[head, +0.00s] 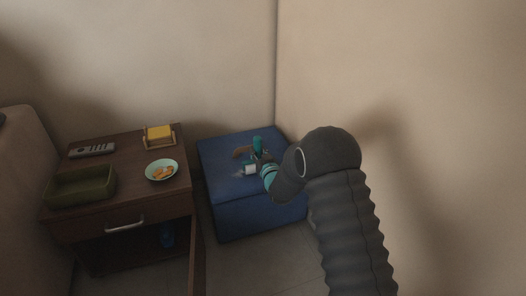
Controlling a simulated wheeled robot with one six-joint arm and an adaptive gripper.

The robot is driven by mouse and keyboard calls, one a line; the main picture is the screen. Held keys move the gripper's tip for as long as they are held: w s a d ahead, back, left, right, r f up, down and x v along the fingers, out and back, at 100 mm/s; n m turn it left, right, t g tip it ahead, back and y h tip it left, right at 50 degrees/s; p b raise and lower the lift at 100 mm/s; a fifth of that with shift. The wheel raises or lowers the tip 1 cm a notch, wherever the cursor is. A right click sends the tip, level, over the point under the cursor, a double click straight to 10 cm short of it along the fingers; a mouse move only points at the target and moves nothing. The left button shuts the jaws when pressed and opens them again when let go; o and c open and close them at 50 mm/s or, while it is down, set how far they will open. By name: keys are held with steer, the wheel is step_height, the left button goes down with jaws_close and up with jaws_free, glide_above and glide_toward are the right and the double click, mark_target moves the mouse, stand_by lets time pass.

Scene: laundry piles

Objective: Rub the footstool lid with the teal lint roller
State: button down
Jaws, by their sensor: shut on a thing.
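The blue footstool (250,215) stands in the corner with its padded lid (222,152) on top. My arm hides the lid's right side.
A dark wooden side table (110,149) stands to the left, close to the footstool. It bears a green tray (80,200), a remote (92,150), a bowl with orange pieces (161,181) and a yellow block in a wooden holder (159,145). Walls close in behind and right.

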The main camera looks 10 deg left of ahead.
steer(key=shift+s+a+f, duration=0.1)
steer(key=shift+s+a, duration=0.55)
steer(key=shift+a, duration=0.4)
steer(key=shift+s+a, duration=0.65)
steer(key=shift+a, duration=0.35)
steer(key=shift+s+a+f, duration=0.1)
steer(key=shift+s+a, duration=0.55)
steer(key=shift+a, duration=0.4)
steer(key=shift+s+a+r, duration=0.1)
steer(key=shift+s+a, duration=0.35)
steer(key=shift+a, duration=0.3)
steer(key=shift+s+a+r, duration=0.1)
steer(key=shift+s+a, duration=0.35)
steer(key=shift+a, duration=0.3)
steer(key=shift+w+a, duration=0.35)
steer(key=shift+w, duration=0.35)
steer(key=shift+w+d+r, duration=0.1)
steer(key=shift+w+d, duration=0.55)
steer(key=shift+d, duration=0.35)
steer(key=shift+w+d, duration=0.65)
steer(key=shift+d, duration=0.4)
steer(key=shift+w+d+r, duration=0.1)
steer(key=shift+w+d, duration=0.55)
steer(key=shift+d, duration=0.35)
steer(key=shift+d, duration=0.1)
